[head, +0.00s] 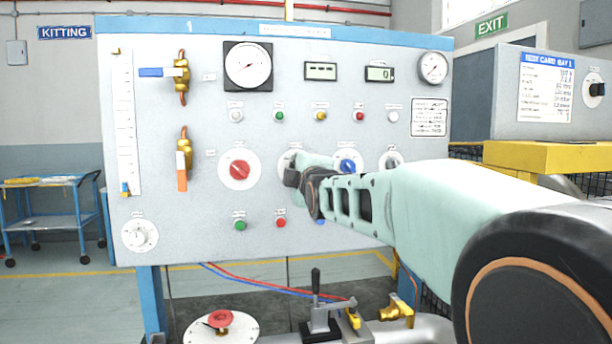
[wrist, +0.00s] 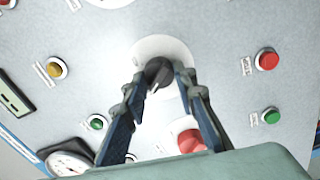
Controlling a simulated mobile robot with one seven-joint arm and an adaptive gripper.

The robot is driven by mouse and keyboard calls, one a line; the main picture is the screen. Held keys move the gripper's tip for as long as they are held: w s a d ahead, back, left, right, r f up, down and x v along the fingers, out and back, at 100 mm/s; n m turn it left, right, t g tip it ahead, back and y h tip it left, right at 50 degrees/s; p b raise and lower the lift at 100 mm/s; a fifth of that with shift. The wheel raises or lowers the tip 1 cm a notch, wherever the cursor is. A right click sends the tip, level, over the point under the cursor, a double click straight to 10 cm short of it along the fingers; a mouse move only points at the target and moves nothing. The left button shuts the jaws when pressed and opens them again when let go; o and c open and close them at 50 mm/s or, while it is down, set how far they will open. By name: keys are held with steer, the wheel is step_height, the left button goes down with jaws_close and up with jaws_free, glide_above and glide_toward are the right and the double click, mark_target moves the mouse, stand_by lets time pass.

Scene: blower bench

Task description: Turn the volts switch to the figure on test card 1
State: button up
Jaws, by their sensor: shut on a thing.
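A black knob (wrist: 158,70) on a round white dial (wrist: 165,47) is between the fingers of my gripper (wrist: 160,77) in the wrist view. The fingers are shut on it. A pale mark on the knob points down and slightly left in that view. The dial's figures are not readable. In the head view my gripper (head: 293,177) is at the panel, right of the red knob (head: 239,170), and hides most of this dial. The test card (head: 545,88), headed "TEST CARD BAY 1", is on the grey box at the right. Its figures are too small to read surely.
The blue knob (head: 347,165) is close behind my arm. Red (head: 281,222) and green (head: 240,224) buttons sit below the dials. A yellow stand (head: 540,155) is at the right.

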steer(key=shift+n+b, duration=0.35)
steer(key=shift+n, duration=0.45)
steer(key=shift+r, duration=0.1)
steer(key=o, duration=1.2)
steer(key=shift+c, duration=0.2)
